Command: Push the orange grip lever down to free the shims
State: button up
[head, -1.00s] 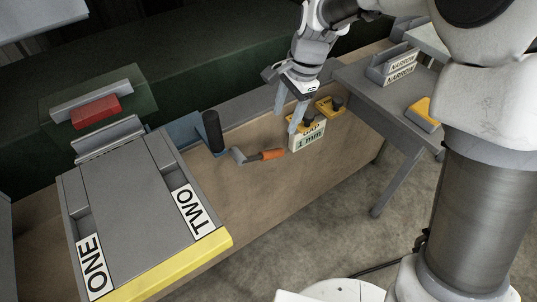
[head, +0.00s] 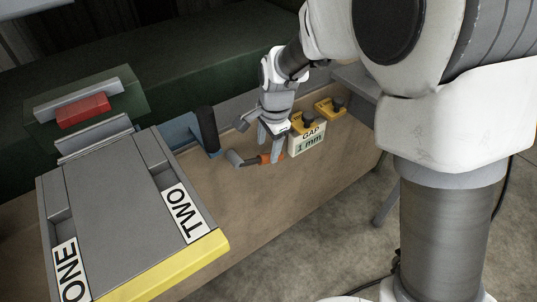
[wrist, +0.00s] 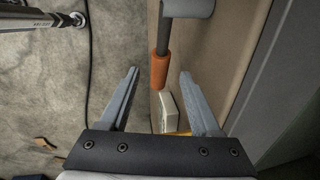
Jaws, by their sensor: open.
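The orange grip lever (head: 264,159) sticks out sideways from a grey pivot (head: 236,159) on the front of the tan bench. In the head view my gripper (head: 270,150) is over the orange grip, and its fingers partly hide it. I see no clear contact. The shims cannot be made out.
A "GAP 1 mm" sign (head: 309,138) and yellow clamps with black knobs (head: 329,107) are just right of my gripper. A black post (head: 207,130) stands behind the lever. A grey block with labels ONE and TWO (head: 118,200) fills the left.

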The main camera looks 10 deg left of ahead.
aim_at(266, 156)
jog(key=f, duration=0.2)
jog(key=f+b, duration=0.1)
jog(key=f, duration=0.3)
jog(key=shift+w+a, duration=0.4)
jog(key=shift+c, duration=0.2)
grip_shut()
dwell(0.8)
